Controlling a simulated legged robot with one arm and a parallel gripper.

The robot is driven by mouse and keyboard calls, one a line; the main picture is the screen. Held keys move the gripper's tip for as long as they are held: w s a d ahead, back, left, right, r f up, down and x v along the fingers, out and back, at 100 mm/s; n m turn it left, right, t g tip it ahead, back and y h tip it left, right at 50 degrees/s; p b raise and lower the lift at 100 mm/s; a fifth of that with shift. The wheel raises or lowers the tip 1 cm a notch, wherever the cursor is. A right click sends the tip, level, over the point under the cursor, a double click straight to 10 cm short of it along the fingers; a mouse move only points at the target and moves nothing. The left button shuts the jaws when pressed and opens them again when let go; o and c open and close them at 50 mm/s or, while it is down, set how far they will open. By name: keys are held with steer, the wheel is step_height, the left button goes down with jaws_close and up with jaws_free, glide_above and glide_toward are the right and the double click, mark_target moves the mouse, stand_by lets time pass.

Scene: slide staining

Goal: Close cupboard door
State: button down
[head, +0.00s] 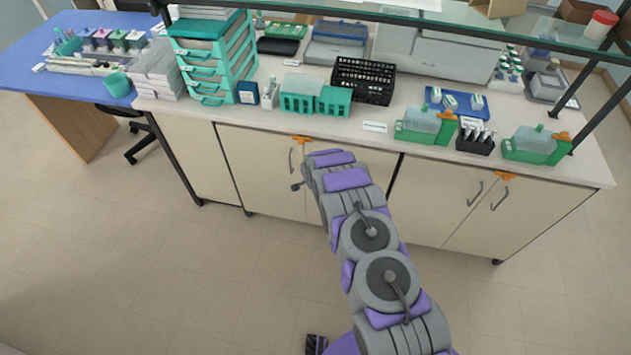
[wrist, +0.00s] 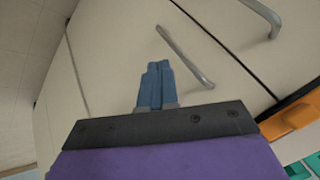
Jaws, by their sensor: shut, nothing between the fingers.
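The cupboard under the bench has cream doors. The left door (head: 255,165) of the middle pair carries a grey bar handle (head: 291,160), and my arm covers much of the door to its right. That door looks roughly flush with the cupboard front; I cannot tell whether a small gap remains. In the wrist view the door (wrist: 115,50) fills the area ahead of my gripper (wrist: 157,65), with its handle (wrist: 185,57) just right of the fingertips. My gripper is shut and empty, with blue fingers together. It shows small by the doors in the head view (head: 296,187). Contact is unclear.
An orange latch (head: 301,139) sits at the bench edge above the door; it also shows in the wrist view (wrist: 294,119). Another pair of doors (head: 475,205) is at the right. Racks and green containers crowd the benchtop (head: 375,127). The floor (head: 150,260) in front is clear.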

steer(key=v, duration=0.9)
steer(key=shift+r, duration=0.2)
steer(key=shift+a, duration=0.15)
